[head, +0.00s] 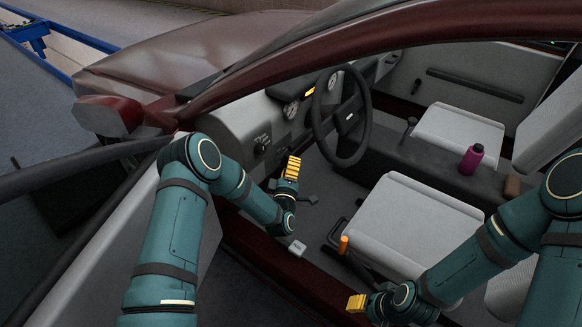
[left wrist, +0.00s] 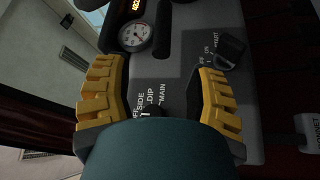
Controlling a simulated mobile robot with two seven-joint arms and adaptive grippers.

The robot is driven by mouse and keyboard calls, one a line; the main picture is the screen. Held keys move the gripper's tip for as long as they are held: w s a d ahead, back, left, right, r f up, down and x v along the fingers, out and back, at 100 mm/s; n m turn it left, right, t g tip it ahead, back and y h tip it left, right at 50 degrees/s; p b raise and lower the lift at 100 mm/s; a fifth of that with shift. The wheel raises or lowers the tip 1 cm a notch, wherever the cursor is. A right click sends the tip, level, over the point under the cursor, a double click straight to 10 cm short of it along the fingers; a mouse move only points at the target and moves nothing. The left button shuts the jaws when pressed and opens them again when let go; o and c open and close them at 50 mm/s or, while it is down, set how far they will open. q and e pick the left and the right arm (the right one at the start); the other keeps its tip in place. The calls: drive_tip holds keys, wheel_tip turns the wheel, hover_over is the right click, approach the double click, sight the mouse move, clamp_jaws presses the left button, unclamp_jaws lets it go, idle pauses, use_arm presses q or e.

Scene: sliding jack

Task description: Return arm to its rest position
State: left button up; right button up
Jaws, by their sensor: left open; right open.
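My left gripper (head: 291,168) reaches through the open door space of a dark red car and hangs in front of the dashboard, left of the steering wheel. In the left wrist view its yellow ribbed fingers (left wrist: 158,100) are wide apart with nothing between them. Behind them is a grey dash panel (left wrist: 180,70) with printed labels, a dark knob (left wrist: 230,50) and a round gauge (left wrist: 135,34). My right gripper (head: 356,302) is low at the car's sill, in front of the near seat. It is open, and I see nothing held in it.
The steering wheel (head: 341,116) is just right of my left gripper. The near seat (head: 415,222) has an orange-tipped lever (head: 344,244) beside it. A purple bottle (head: 471,159) stands on the centre console. The open door (head: 95,235) and red mirror (head: 110,115) are at left.

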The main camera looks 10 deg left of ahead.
use_arm(q)
drive_tip(key=s+d+f+m+g+h, duration=0.3)
drive_tip(key=s+f+m+g, duration=0.15)
drive_tip(key=s, duration=0.25)
drive_tip(key=s+d+f+m+g+h, duration=0.25)
drive_tip(key=s+f+m+g, duration=0.2)
drive_tip(key=s, duration=0.25)
drive_tip(key=s+d+f+m+g, duration=0.1)
drive_tip(key=s+m+g, duration=0.4)
drive_tip(key=s, duration=1.5)
drive_tip(key=d+g, duration=0.1)
drive_tip(key=g, duration=0.3)
drive_tip(key=shift+f, duration=0.4)
drive_tip(key=shift+d, duration=0.1)
